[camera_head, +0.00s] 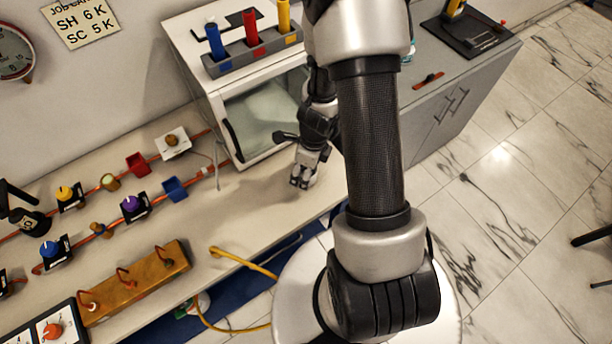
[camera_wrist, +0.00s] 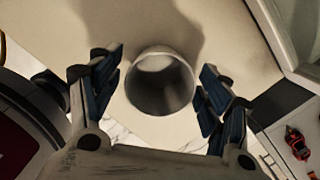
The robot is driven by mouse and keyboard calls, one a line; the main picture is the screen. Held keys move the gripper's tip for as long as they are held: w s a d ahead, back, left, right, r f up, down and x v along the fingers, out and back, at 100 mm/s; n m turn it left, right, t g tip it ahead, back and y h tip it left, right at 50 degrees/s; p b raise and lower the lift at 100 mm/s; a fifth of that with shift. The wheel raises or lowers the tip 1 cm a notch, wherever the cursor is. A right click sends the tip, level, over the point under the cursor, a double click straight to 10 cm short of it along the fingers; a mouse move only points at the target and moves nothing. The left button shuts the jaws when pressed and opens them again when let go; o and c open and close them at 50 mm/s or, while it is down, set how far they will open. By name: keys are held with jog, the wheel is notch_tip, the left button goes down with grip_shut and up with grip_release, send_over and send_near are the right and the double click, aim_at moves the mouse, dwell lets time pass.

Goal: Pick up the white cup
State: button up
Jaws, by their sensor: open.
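The white cup (camera_wrist: 160,85) shows in the wrist view between my two fingers, and I look into its open mouth. It appears greyish in shadow and stands on the pale bench top. My gripper (camera_wrist: 161,78) is open, with one dark-padded finger on each side of the cup and a visible gap at both sides. In the head view my gripper (camera_head: 303,180) is low over the bench, beside the white cabinet. I cannot make out the cup in the head view; my gripper seems to hide it.
The white cabinet (camera_head: 262,140) with a glass front stands behind my gripper, bearing a rack (camera_head: 252,56) of blue, red and yellow cylinders. Pipes with valves (camera_head: 130,205) and a wooden block with hooks (camera_head: 140,283) lie left. The bench's front edge is close. A yellow hose (camera_head: 243,261) hangs there.

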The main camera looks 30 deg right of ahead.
jog(key=shift+r, duration=0.1)
jog(key=shift+c, duration=0.5)
jog(key=c, duration=1.1)
jog(key=shift+r, duration=0.15)
